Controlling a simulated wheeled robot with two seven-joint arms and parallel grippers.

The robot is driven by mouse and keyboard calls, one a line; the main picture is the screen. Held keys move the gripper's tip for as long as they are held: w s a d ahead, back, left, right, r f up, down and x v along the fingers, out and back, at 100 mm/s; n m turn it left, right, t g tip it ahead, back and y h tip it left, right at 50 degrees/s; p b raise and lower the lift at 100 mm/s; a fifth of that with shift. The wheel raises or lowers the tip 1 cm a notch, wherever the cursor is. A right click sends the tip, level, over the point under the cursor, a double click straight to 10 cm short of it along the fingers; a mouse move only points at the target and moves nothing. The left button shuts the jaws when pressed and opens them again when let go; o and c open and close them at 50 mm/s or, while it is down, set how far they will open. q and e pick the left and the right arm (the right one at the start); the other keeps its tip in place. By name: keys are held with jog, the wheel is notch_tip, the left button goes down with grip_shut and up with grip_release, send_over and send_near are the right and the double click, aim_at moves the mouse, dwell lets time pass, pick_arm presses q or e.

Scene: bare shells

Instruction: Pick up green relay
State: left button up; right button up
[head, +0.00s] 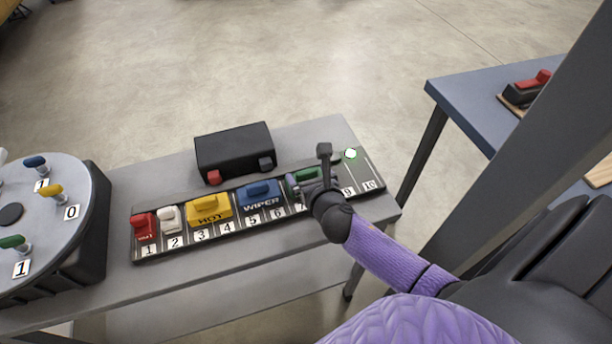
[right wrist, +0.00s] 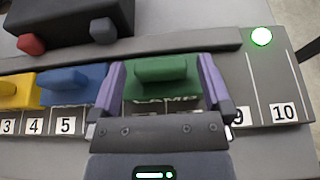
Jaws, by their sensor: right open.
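The green relay (head: 301,174) sits in the numbered black rail (head: 290,208), right of the blue WIPER relay (head: 259,194). In the right wrist view the green relay (right wrist: 163,81) carries the word LAMP, partly covered by my gripper. My right gripper (head: 318,172) is open over it in the head view. In the right wrist view its purple fingers (right wrist: 167,90) stand on either side of the green relay. I cannot tell whether they touch it. My left gripper is in neither view.
Yellow HOT (head: 208,208), white (head: 171,219) and red (head: 143,226) relays fill the rail's left part. A black box (head: 235,150) stands behind it. A round dial stand (head: 75,228) is at left. A green light (head: 350,153) glows above slots 9 and 10, which look empty.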

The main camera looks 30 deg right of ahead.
jog(key=shift+x, duration=0.9)
jog(key=shift+s, duration=0.1)
jog(key=c, duration=1.3)
